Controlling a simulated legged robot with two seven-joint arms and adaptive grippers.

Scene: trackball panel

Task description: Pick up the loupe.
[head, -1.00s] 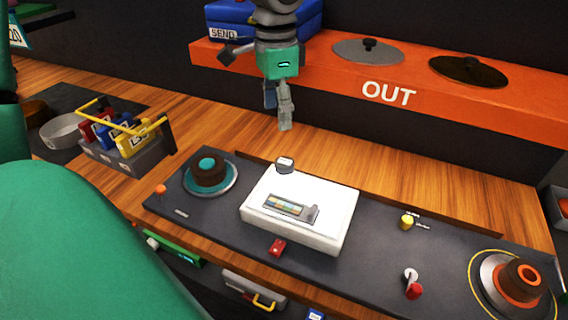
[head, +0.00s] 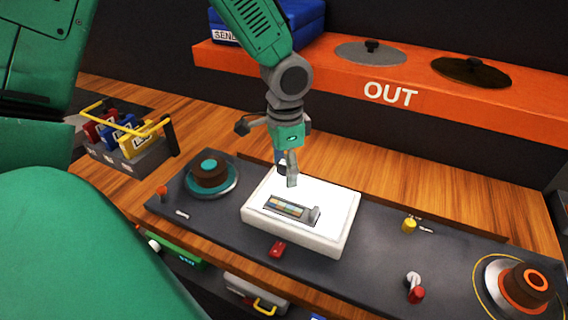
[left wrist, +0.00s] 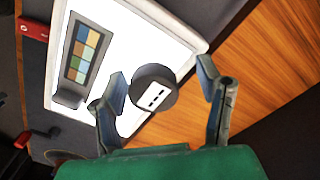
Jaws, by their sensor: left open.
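The loupe (left wrist: 153,90), a short dark round piece with a white label on top, stands at the rear edge of the white light box (head: 343,222). In the left wrist view it shows between the two spread fingers of my left gripper (left wrist: 161,80), nearer the left finger. In the head view my left gripper (head: 287,178) points down over the light box's back edge and mostly hides the loupe. The left gripper is open and holds nothing. Whether a finger touches the loupe cannot be told. My right gripper is not in view.
A colour-patch strip (head: 290,209) lies on the light box. An orange OUT shelf (head: 440,102) stands behind; a caddy (head: 128,140) sits left.

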